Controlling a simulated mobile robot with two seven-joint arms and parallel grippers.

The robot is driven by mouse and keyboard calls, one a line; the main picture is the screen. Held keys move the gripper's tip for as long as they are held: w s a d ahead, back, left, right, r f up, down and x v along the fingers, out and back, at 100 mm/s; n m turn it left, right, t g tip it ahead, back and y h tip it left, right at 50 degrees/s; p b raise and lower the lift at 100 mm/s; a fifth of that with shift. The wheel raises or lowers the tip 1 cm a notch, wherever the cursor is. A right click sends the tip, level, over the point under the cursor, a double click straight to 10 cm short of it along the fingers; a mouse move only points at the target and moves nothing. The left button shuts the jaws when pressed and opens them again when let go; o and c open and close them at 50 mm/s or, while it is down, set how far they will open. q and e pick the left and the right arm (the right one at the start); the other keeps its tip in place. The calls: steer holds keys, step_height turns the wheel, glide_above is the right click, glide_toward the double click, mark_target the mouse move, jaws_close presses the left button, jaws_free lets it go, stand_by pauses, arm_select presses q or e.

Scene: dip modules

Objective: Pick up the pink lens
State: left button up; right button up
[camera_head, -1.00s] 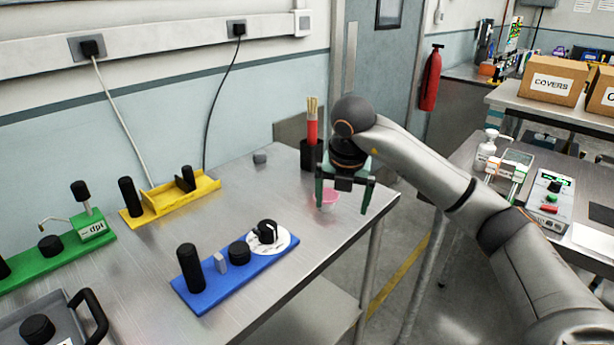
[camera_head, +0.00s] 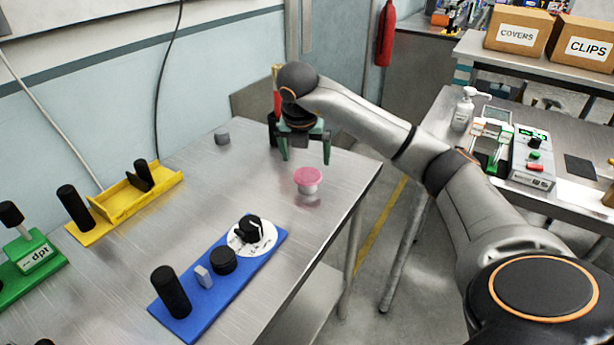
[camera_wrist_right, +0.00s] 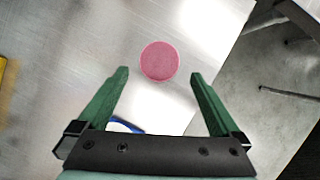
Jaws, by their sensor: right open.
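The pink lens (camera_head: 308,176) is a small round disc with a pink top and a paler side, near the right edge of the metal table. It also shows in the right wrist view (camera_wrist_right: 160,61), just beyond the fingertips and centred between them. My right gripper (camera_head: 306,160) is open and empty, with green fingers, above the table and behind the lens. In the right wrist view its fingers (camera_wrist_right: 158,72) are spread wider than the lens. My left gripper does not show.
A blue base (camera_head: 232,280) with black knobs stands in front of the lens. A yellow bracket (camera_head: 130,202) and a green module (camera_head: 35,262) stand at the left. A small grey block (camera_head: 222,137) lies at the back. The table (camera_head: 345,185) around the lens is clear.

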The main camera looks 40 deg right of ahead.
mark_target(308, 175)
steer(key=shift+x, duration=3)
steer(key=shift+s+a, duration=0.15)
steer(key=c, duration=1.1)
